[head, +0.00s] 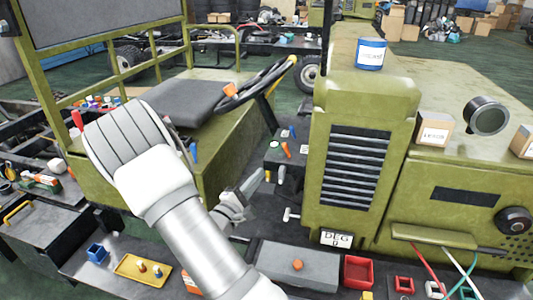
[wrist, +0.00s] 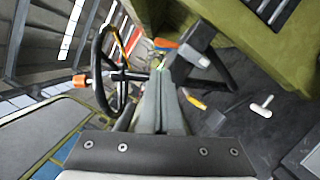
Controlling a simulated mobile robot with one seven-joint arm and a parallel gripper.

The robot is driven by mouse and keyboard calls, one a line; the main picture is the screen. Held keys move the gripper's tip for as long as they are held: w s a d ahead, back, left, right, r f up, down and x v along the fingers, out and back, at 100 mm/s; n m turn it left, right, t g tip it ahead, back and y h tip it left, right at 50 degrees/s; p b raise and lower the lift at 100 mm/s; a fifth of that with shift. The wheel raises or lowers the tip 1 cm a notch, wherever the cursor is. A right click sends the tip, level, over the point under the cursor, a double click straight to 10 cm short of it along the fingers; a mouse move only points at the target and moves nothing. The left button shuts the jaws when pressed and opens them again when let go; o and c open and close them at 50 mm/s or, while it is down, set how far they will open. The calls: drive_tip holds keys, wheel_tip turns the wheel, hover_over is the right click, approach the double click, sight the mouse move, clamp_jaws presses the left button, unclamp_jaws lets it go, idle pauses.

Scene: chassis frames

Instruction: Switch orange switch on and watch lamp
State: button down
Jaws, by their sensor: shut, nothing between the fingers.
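A dark panel (head: 273,158) beside the vehicle's grille carries several small coloured levers. An orange lever (head: 287,150) tilts on it, with a blue lever (head: 292,132) behind. A small round green-white spot (head: 274,144) sits on the panel's top; I cannot tell whether it is a lit lamp. My gripper (head: 258,178) is shut and empty, just left of and below the panel. In the wrist view my gripper (wrist: 162,75) points at the panel, and an orange lever (wrist: 165,43) shows beyond its fingertips. A gap to the orange lever appears to remain. The fingers hide part of the panel.
A steering wheel (head: 255,85) with an orange knob (head: 231,90) stands left of the panel. A round headlamp-like part (head: 487,116) sits on the hood. A white T-handle (head: 291,215) sticks out below the panel.

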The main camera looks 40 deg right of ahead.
sight(277, 162)
idle(0.3)
drive_tip(key=p+x, duration=0.2)
drive_tip(key=x, duration=0.8)
drive_tip(key=shift+p, duration=0.3)
drive_tip(key=shift+s+d+r+m+g+y+b, duration=0.1)
drive_tip(key=shift+r+m+g+y+b, duration=0.05)
drive_tip(key=shift+m+b, duration=0.5)
drive_tip(key=shift+s+d+r+m+g+y+b, duration=0.1)
drive_tip(key=shift+r+m+g+y+b, duration=0.05)
drive_tip(key=shift+m+b, duration=0.5)
drive_tip(key=shift+b, duration=0.4)
drive_tip(key=m+b, duration=0.1)
drive_tip(key=b, duration=0.2)
drive_tip(key=m+b, duration=0.2)
drive_tip(key=s+d+m+y+b, duration=0.1)
drive_tip(key=b, duration=0.2)
drive_tip(key=shift+s+r+m+g+b, duration=0.1)
drive_tip(key=shift+r+m+g+b, duration=0.2)
drive_tip(key=shift+m+g, duration=0.1)
drive_tip(key=shift+r, duration=0.35)
drive_tip(key=shift+a, duration=0.1)
